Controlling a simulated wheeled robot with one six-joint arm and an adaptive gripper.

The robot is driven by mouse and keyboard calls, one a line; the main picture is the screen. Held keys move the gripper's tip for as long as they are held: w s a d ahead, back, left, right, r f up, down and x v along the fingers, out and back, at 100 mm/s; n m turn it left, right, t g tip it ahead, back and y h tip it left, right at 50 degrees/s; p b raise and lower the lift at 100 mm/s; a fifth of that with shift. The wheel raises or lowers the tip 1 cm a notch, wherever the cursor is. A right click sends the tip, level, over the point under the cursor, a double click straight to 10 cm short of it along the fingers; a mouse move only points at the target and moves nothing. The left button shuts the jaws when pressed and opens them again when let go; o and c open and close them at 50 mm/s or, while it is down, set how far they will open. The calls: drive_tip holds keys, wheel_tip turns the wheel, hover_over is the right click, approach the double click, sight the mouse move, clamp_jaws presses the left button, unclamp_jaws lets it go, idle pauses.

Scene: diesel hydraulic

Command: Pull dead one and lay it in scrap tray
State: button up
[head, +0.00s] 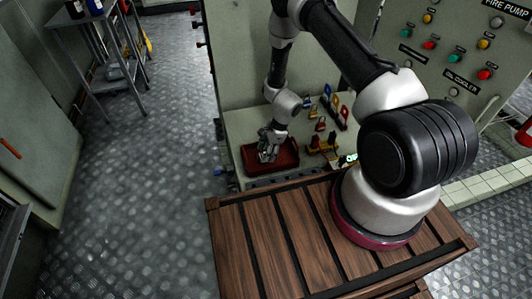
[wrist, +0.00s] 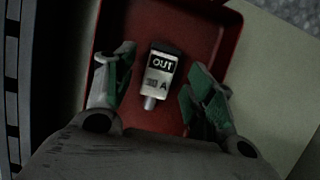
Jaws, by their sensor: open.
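A small module (wrist: 159,75) with a black top marked "OUT" and a pale body marked with an "A" lies in the red tray (wrist: 226,35), seen in the wrist view. My gripper (wrist: 160,88) is open, with one green-padded finger on each side of the module and a visible gap to both. In the head view the red tray (head: 291,160) sits on a pale ledge, and my gripper (head: 267,155) is down over its left part. The module is hidden there by the gripper.
Right of the tray on the ledge stand small red and yellow parts (head: 322,142) and coloured tags (head: 335,108). A control panel (head: 455,45) with buttons rises behind. A wooden slatted top (head: 275,240) lies in front. A metal rack (head: 100,50) stands far left.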

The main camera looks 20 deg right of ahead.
drive_tip(key=v, duration=1.1)
drive_tip(key=s+r+n+g, duration=0.2)
drive_tip(key=s+n+g, duration=0.1)
drive_tip(key=s+n, duration=0.3)
drive_tip(key=s+d+r+n+t+h, duration=0.1)
drive_tip(key=s+d+r+n, duration=0.3)
drive_tip(key=r, duration=1)
drive_tip(key=s+d+r+n+t+h, duration=0.1)
drive_tip(key=s+d+r+n+t, duration=0.3)
drive_tip(key=s+r, duration=0.5)
drive_tip(key=s+d+r+n+t+h, duration=0.2)
drive_tip(key=s+d+r+n, duration=0.2)
drive_tip(key=r, duration=1.7)
drive_tip(key=s, duration=0.3)
drive_tip(key=shift+s+d, duration=0.25)
drive_tip(key=shift+r, duration=0.15)
